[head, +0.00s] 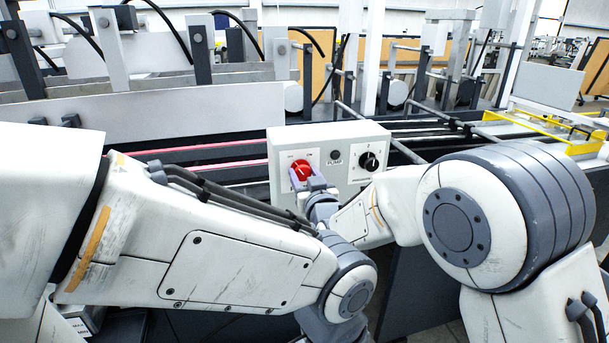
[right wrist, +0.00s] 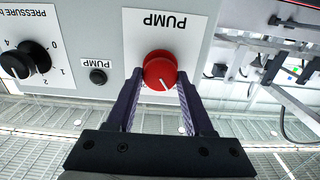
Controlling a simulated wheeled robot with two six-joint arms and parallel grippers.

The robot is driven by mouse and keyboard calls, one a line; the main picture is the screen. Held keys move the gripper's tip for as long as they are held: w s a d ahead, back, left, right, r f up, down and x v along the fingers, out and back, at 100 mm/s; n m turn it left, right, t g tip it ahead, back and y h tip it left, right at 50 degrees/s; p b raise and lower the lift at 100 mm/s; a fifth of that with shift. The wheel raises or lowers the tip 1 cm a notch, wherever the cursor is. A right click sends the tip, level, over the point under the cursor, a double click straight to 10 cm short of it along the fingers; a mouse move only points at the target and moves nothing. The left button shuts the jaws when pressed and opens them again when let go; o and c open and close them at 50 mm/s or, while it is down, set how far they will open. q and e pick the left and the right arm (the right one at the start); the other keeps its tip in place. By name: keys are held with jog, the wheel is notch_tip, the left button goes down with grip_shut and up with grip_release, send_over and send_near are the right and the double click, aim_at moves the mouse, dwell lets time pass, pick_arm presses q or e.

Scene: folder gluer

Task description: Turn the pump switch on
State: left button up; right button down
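The pump switch is a red round knob (head: 301,169) on a white plate on the front of a light grey control box (head: 284,143). In the right wrist view, upside down, the red knob (right wrist: 160,68) sits under the word PUMP. Its white pointer line slants toward a small label by the right finger, too small to read. My right gripper (head: 316,186) is at the knob. In the right wrist view its fingers (right wrist: 159,78) stand apart on either side of the knob, with narrow gaps showing. My left gripper is out of view; only my left arm shows.
A black pressure knob (head: 369,161) is on the right of the same box, with a small black PUMP button or lamp (head: 335,157) between the knobs. Machine rails and rods run behind the box. My left arm crosses close in front of the right gripper.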

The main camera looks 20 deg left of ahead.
jog(key=shift+f+m+b, duration=0.15)
jog(key=shift+m+b, duration=0.45)
jog(key=shift+b, duration=0.4)
jog(key=m+b, duration=0.5)
jog(key=b, duration=0.2)
jog(key=m+b, duration=0.5)
jog(key=b, duration=0.2)
jog(key=shift+w+d+f+m, duration=0.1)
jog(key=shift+d+f+m, duration=0.05)
jog(key=shift+m, duration=0.25)
jog(key=shift+m+b, duration=1)
jog(key=shift+b, duration=0.05)
jog(key=shift+c, duration=1.5)
grip_release()
